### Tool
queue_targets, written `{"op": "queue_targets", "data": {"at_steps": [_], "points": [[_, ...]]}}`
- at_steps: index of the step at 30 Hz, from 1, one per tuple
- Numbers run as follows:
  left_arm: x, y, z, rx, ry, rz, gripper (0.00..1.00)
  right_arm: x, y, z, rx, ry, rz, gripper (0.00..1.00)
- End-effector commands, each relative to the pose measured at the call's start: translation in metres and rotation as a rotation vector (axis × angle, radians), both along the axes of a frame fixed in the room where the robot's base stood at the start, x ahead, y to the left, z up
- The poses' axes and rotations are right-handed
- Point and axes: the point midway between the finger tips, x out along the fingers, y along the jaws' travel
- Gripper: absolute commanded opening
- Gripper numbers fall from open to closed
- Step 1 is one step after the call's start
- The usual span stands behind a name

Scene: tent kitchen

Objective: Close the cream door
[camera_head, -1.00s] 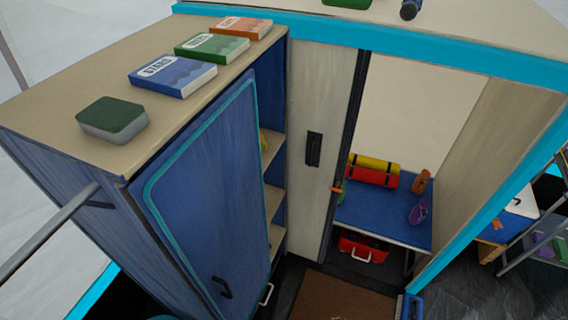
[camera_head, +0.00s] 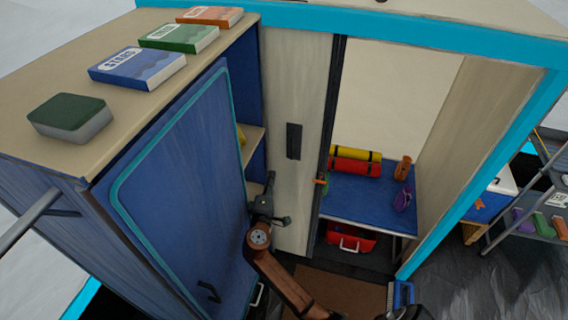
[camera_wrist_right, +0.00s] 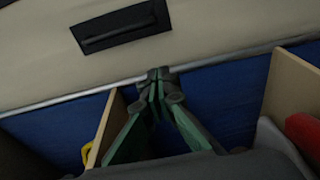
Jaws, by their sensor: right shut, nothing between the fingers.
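The cream door (camera_head: 295,90) is a tall pale panel with a dark recessed handle (camera_head: 293,141). It stands upright between the blue cabinet and an open doorway. My right gripper (camera_head: 268,190) is in front of the cabinet's open shelf side, near the door's left edge. In the right wrist view the cream door (camera_wrist_right: 210,40) fills the top, with its black handle (camera_wrist_right: 120,27). The shut, empty fingers of the right gripper (camera_wrist_right: 157,76) are at the door's edge; whether they touch it I cannot tell. My left gripper is out of view.
A blue cabinet door (camera_head: 185,185) stands open at the left, close to my right arm. Books and a sponge (camera_head: 70,117) lie on the cabinet top (camera_head: 40,85). Through the doorway is a blue bench (camera_head: 370,205). A brush (camera_head: 402,293) stands near the mat.

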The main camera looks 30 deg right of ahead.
Motion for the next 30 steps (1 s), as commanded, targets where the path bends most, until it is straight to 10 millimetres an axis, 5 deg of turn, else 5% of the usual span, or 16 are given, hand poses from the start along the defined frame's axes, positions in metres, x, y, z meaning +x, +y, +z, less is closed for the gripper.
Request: {"op": "queue_targets", "data": {"at_steps": [5, 18, 30], "points": [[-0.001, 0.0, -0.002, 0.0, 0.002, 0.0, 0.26, 0.009, -0.01, 0.007, -0.011, -0.011, -0.007, 0.0], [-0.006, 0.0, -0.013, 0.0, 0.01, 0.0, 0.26, 0.074, -0.067, 0.005, -0.009, -0.008, -0.007, 0.0], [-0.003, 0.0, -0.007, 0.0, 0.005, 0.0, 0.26, 0.04, -0.086, 0.006, -0.007, -0.008, -0.005, 0.0]]}}
